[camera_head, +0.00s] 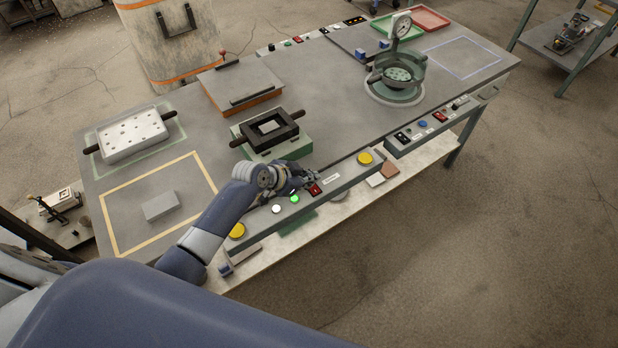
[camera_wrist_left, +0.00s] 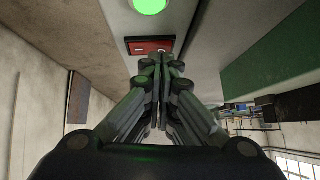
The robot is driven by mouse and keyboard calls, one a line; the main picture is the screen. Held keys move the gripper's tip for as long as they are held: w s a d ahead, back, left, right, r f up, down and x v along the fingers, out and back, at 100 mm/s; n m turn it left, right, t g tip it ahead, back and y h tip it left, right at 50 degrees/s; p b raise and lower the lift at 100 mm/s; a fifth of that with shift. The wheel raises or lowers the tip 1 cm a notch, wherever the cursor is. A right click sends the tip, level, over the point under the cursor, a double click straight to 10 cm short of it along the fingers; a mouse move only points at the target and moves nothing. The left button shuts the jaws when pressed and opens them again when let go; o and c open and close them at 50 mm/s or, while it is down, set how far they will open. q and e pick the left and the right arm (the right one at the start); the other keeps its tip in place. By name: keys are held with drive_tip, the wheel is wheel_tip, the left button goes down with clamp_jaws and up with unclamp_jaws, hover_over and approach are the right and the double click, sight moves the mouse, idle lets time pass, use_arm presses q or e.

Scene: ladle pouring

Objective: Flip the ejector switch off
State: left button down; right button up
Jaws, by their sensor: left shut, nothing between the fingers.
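The ejector switch appears to be the red switch (camera_head: 314,189) on the control strip along the front edge of the bench. The lever's position is partly hidden. My right gripper is not in view.
A lit green button (camera_head: 294,198), a white button (camera_head: 276,209) and yellow buttons (camera_head: 237,230) (camera_head: 365,158) share the strip. A black-framed mould (camera_head: 268,130) on a green base stands just behind the gripper. A grey block (camera_head: 160,205) lies in the yellow-outlined area.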

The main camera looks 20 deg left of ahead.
use_arm(q)
drive_tip(key=shift+w+a+f+b, duration=0.1)
drive_tip(key=shift+a+f+b, duration=0.15)
drive_tip(key=shift+f+b, duration=0.45)
drive_tip(key=shift+d+r, duration=0.1)
drive_tip(key=shift+r, duration=0.25)
drive_tip(key=shift+d+p, duration=0.1)
drive_tip(key=shift+p, duration=0.2)
drive_tip(key=shift+s+d+p, duration=0.5)
drive_tip(key=shift+s+d, duration=0.05)
drive_tip(key=shift+s, duration=0.05)
drive_tip(key=shift+r, duration=0.1)
